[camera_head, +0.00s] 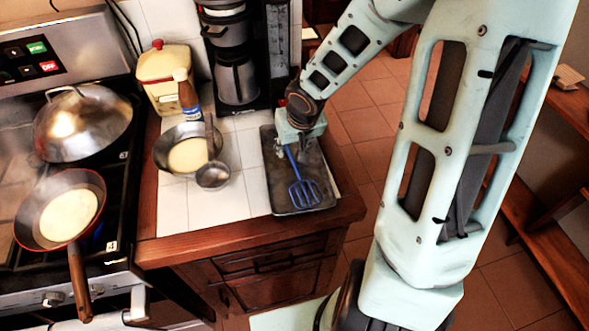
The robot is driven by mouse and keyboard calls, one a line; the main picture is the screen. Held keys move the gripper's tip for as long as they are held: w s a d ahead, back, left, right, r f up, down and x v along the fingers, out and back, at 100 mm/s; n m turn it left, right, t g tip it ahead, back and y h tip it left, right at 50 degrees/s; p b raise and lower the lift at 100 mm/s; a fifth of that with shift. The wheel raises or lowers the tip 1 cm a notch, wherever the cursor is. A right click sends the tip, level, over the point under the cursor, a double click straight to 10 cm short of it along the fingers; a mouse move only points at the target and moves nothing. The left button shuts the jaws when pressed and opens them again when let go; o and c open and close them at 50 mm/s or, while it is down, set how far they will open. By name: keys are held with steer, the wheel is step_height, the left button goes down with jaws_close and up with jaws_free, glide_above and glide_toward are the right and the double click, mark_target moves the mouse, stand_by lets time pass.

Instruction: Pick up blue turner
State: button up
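The blue turner (304,192) lies on a dark tray (323,165) near the right end of the counter. Its slotted head points toward the front edge and its handle runs back under my gripper (291,153). My gripper points down over the back part of the tray, at the handle's upper end. The fingers are small and partly hidden by the gripper body, so I cannot tell whether they touch the handle or how far apart they are.
Left of the tray stand a pan (182,151), a ladle (214,175) and a bottle (188,100). A coffee maker (232,60) and a cream container (164,75) stand behind. The stove at left holds a pan (62,212) and a wok (84,123). The counter's front left is clear.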

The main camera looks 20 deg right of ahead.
mark_target(287, 148)
steer(key=b+x, duration=0.1)
steer(key=x, duration=0.2)
steer(key=shift+r, duration=0.1)
steer(key=shift+c, duration=0.4)
jaws_close()
